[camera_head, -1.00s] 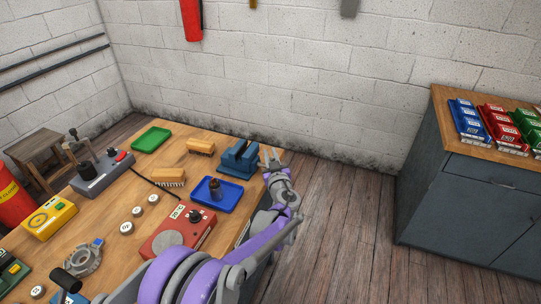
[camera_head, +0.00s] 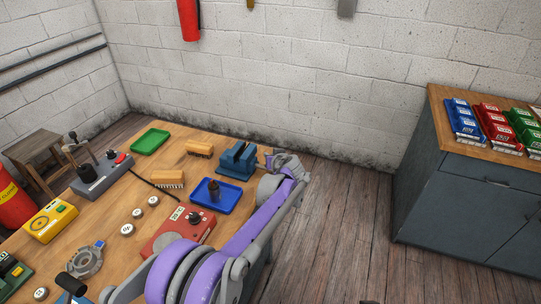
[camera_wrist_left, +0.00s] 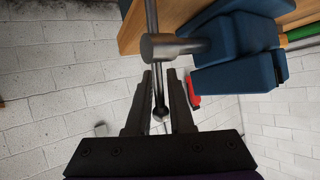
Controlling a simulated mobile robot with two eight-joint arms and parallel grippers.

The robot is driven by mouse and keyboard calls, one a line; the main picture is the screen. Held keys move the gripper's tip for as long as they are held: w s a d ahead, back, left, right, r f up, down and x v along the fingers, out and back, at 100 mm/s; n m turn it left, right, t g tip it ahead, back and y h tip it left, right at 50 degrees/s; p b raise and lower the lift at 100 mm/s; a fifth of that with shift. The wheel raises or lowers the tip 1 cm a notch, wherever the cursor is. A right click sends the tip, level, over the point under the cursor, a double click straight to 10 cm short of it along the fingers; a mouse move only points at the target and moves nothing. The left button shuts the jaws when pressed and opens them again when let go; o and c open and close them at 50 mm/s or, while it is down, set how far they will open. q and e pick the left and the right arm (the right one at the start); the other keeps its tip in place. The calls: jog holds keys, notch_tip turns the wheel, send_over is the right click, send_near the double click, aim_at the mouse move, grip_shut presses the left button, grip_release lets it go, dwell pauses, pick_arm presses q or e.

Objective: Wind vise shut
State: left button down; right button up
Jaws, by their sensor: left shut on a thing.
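The blue vise (camera_head: 237,162) stands at the far right corner of the wooden bench, and its blue body also shows in the left wrist view (camera_wrist_left: 240,72). A dark gap shows between its jaws from above. Its steel screw end (camera_wrist_left: 172,46) carries a thin handle bar (camera_wrist_left: 152,18) with a ball end. My left gripper (camera_head: 270,159) is at the vise's right side, past the bench edge. In the left wrist view its two fingers (camera_wrist_left: 159,82) are shut on the handle bar, with the ball end between them. My right gripper is out of view.
A blue tray (camera_head: 229,204) holding a dark part sits just in front of the vise. Open floor lies right of the bench, before a grey cabinet (camera_head: 465,200).

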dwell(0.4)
pick_arm(q)
jog(key=c, duration=0.9)
grip_release()
jog(key=shift+c, duration=0.2)
jog(key=v, duration=1)
jog(key=shift+s+r, duration=0.25)
jog(key=shift+s, duration=0.05)
